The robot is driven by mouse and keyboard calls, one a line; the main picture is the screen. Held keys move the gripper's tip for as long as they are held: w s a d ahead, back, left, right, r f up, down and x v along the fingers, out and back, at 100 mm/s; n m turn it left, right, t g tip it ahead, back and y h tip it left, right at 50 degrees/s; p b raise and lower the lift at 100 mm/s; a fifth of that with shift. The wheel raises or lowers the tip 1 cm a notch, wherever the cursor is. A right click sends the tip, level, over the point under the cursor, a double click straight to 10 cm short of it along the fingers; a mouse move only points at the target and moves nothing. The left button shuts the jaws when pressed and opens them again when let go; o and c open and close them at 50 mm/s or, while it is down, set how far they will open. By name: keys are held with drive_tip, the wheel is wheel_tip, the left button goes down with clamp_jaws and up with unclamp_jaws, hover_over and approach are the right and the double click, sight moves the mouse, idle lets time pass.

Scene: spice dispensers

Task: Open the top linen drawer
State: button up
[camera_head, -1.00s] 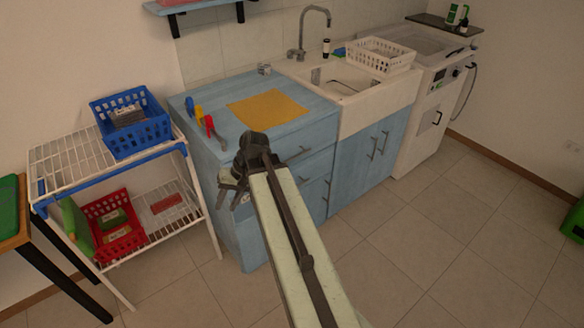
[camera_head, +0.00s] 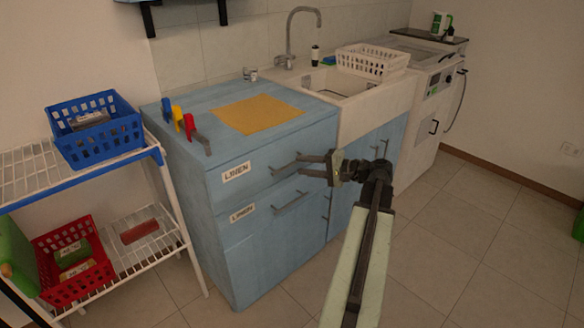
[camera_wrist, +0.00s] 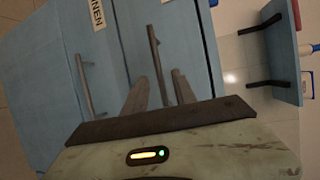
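The top linen drawer (camera_head: 250,175) is the upper front of the blue cabinet, with a "LINEN" label (camera_head: 236,171); it looks closed. Its dark bar handle (camera_head: 282,167) is at the right of the label. My gripper (camera_head: 299,165) is open, its two fingers pointing left at the handle's right part. In the wrist view, my gripper (camera_wrist: 160,82) has one finger on each side of the top handle (camera_wrist: 154,50), apart from it; whether the bar is as deep as the fingertips is hard to tell. The lower drawer's handle (camera_wrist: 85,85) is left of them.
The second linen drawer (camera_head: 255,235) is directly below. A white wire rack (camera_head: 150,230) with blue (camera_head: 98,135) and red baskets (camera_head: 75,265) stands left. The floor in front is clear.

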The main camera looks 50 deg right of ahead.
sight(292, 165)
drive_tip(key=x, duration=0.5)
drive_tip(key=shift+f+b, duration=0.15)
drive_tip(key=shift+b, duration=0.2)
clamp_jaws()
idle(1.0)
